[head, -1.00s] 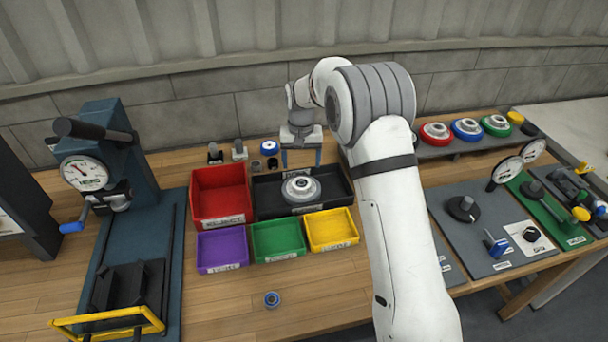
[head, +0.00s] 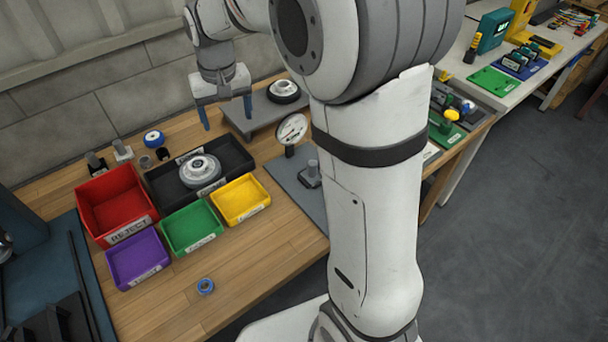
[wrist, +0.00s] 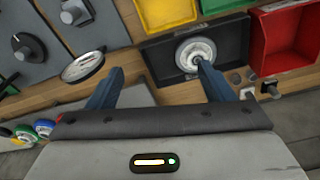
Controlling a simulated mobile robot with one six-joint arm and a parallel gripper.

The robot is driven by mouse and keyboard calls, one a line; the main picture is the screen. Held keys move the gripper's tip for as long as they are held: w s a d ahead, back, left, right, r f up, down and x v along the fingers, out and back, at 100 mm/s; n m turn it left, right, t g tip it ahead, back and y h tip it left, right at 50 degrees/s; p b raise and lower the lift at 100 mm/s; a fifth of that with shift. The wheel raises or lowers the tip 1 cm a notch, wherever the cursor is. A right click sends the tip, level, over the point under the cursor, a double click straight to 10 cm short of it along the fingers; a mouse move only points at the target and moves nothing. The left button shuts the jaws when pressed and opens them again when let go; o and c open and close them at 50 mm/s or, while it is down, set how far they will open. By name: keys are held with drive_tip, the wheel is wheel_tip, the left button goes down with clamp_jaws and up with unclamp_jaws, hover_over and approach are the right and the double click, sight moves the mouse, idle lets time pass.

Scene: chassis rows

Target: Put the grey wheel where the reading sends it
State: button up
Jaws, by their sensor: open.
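A grey wheel (head: 201,171) with a pale hub lies flat in the black tray (head: 238,157); it also shows in the wrist view (wrist: 196,52). My gripper (head: 228,121) is open and empty, fingers pointing down, above the bench behind and right of the tray, apart from the wheel. In the wrist view my gripper (wrist: 160,72) has nothing between its fingers. A round dial (head: 291,129) stands right of the tray; its reading is too small to tell. Red (head: 119,205), purple (head: 138,258), green (head: 192,228) and yellow (head: 241,199) bins stand beside the tray; the red one reads REJECT.
A dark-rimmed wheel (head: 284,91) sits on a grey raised shelf (head: 258,119) close to my gripper. A blue ring (head: 205,286) lies on the bare front of the bench. A blue-rimmed part (head: 154,138) and small dark posts stand behind the bins. My arm hides much of the right side.

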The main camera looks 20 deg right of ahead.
drive_tip(key=s+d+t, duration=0.1)
drive_tip(key=s+d, duration=0.3)
drive_tip(key=s, duration=0.7)
drive_tip(key=s+d, duration=0.5)
drive_tip(key=s, duration=0.6)
drive_tip(key=shift+s+f+m+t, duration=0.2)
drive_tip(key=shift+s+m+t, duration=0.1)
drive_tip(key=shift+t, duration=0.1)
drive_tip(key=shift+d, duration=0.1)
